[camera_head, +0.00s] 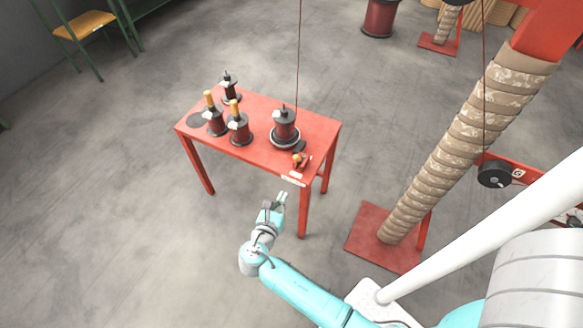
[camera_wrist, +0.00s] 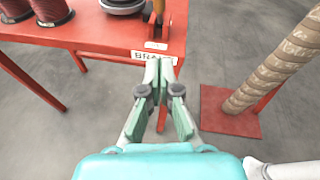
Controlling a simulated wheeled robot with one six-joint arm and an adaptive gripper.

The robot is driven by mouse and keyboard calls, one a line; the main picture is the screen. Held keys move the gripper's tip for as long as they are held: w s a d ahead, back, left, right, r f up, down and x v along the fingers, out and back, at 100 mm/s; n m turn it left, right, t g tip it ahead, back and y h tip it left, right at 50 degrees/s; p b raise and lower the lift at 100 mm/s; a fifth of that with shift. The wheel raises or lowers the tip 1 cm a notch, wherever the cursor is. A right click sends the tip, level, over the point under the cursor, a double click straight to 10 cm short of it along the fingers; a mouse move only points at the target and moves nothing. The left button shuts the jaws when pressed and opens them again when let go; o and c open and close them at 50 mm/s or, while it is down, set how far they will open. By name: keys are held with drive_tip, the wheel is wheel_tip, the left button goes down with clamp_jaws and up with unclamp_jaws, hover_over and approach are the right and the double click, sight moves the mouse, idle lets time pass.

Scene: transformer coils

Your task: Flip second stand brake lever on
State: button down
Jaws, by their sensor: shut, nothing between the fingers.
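A small red brake mechanism with a yellow-orange lever (camera_head: 298,158) sits at the near right corner of the red table (camera_head: 262,160), beside a dark coil on a round stand (camera_head: 285,140). In the wrist view the lever (camera_wrist: 158,7) shows only partly at the top edge. A white label (camera_wrist: 150,56) on the table's front edge appears to begin with "BRA"; my fingertips overlap its lower part. My gripper (camera_head: 283,196) is shut and empty, in front of the table edge and apart from the lever. It points toward the table in the wrist view (camera_wrist: 160,68). The lever's setting is unclear.
Several coils stand on the table's left half, two with orange tops (camera_head: 209,98). A thin cable (camera_head: 299,50) hangs above the coil stand. A tall wrapped column (camera_head: 440,160) on a red base (camera_head: 372,235) stands right of the table. The floor left of my arm is clear.

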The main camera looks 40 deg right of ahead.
approach(298, 160)
drive_tip(key=w+d+f, duration=0.3)
drive_tip(key=d+f, duration=0.2)
drive_tip(key=shift+w+d+r, duration=0.35)
drive_tip(key=shift+d+r, duration=0.1)
drive_tip(key=shift+w, duration=0.1)
